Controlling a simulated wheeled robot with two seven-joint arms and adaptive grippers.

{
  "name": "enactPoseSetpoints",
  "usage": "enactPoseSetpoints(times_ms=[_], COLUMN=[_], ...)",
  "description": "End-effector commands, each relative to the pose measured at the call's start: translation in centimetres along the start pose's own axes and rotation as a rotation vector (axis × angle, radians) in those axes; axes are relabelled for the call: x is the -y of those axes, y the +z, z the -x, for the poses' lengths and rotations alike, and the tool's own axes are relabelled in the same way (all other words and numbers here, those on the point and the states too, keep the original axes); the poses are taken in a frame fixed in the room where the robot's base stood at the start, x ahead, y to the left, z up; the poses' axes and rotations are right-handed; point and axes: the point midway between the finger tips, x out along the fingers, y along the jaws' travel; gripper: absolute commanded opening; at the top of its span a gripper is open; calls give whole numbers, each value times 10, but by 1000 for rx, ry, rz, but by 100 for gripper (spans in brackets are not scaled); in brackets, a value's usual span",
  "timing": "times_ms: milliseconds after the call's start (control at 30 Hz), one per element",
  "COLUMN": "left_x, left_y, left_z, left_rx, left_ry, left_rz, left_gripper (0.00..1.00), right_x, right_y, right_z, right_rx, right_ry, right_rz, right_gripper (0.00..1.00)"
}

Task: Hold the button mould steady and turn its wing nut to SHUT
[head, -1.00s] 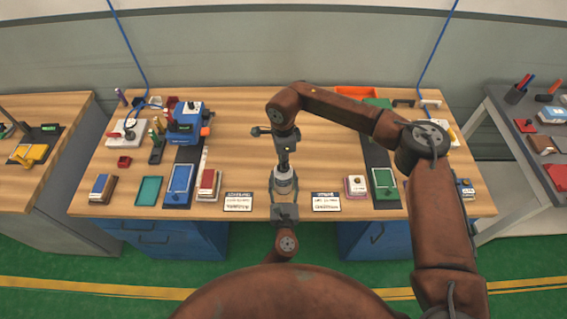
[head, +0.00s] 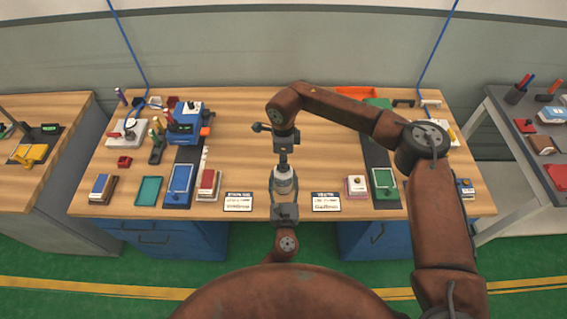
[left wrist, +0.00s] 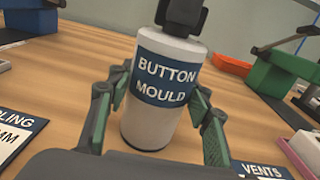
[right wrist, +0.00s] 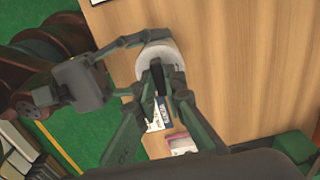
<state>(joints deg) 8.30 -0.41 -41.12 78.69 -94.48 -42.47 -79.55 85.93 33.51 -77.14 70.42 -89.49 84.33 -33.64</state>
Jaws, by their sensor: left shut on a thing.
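The button mould is a white cylinder with a blue label (left wrist: 166,80), upright on the table in the left wrist view. In the head view it (head: 284,181) stands near the front edge. My left gripper (left wrist: 158,112) is shut on it, one finger on each side. My right gripper (head: 283,160) points down from above at the mould's top. In the right wrist view its fingertips (right wrist: 165,78) are close around the dark wing nut (right wrist: 157,73) on the mould's pale top. Whether they press on the nut is unclear. No SHUT mark is readable.
Two label cards, left (head: 239,202) and right (head: 326,202), lie beside the mould. A red-and-white block (head: 208,184) and blue tray (head: 180,184) are further left. A pale box (head: 356,186) and green tray (head: 384,182) are on the right. The table behind the mould is largely clear.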

Motion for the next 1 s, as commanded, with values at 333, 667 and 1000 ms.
enactPoseSetpoints(times_ms=[333,667,1000], left_x=[1,1,1], left_y=[2,2,3], left_z=[0,0,0], left_rx=[4,4,4], left_ry=[-1,-1,-1], left_rz=[0,1,1], left_gripper=[0,0,0], right_x=[0,1,2], right_y=[0,0,0], right_z=[1,14,81], right_rx=[0,1,1], right_ry=[-1,-2,-4], right_rz=[0,0,0], right_gripper=[28,28,28])
